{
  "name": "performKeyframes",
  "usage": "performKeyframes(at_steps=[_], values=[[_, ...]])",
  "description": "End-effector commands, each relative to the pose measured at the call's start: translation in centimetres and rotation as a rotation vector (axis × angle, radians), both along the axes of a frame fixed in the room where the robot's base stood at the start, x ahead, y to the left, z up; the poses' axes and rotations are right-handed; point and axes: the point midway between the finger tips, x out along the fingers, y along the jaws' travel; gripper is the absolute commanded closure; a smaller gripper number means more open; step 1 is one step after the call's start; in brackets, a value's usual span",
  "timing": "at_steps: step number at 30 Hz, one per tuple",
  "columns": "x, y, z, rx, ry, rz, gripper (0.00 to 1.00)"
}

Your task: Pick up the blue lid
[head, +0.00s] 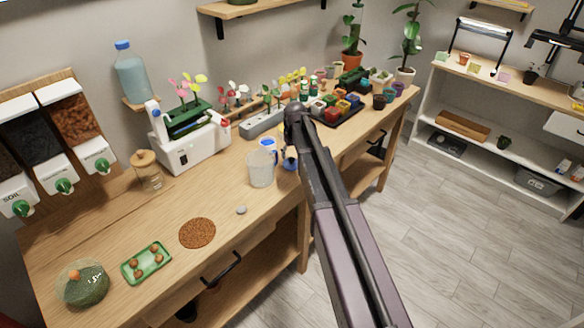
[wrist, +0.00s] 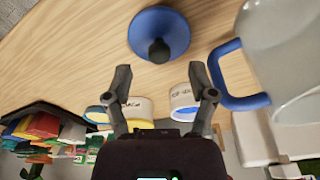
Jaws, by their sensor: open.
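The blue lid (wrist: 160,33) lies on the wooden bench in the wrist view, round with a dark knob at its middle. In the head view the blue lid (head: 291,164) shows beside my arm, partly hidden by it. My gripper (wrist: 162,85) is open and empty, its two fingers spread, with the lid ahead of and between the fingertips in the picture. The fingers do not touch the lid. In the head view my arm hides most of the gripper.
A clear pitcher with a blue handle (wrist: 285,60) stands close to the right of the lid in the wrist view; it is also in the head view (head: 260,170).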

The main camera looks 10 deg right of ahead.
Motion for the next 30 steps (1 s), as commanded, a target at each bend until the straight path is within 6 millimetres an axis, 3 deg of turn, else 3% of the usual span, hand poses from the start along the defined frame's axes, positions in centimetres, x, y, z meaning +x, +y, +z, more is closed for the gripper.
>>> performKeyframes(at_steps=[3,12,30], values=[[0.1,-0.1,-1.4,0.000,0.000,0.000,0.27],[0.4,0.0,-3.1,0.000,0.000,0.000,0.27],[0.4,0.0,-3.2,0.000,0.000,0.000,0.27]])
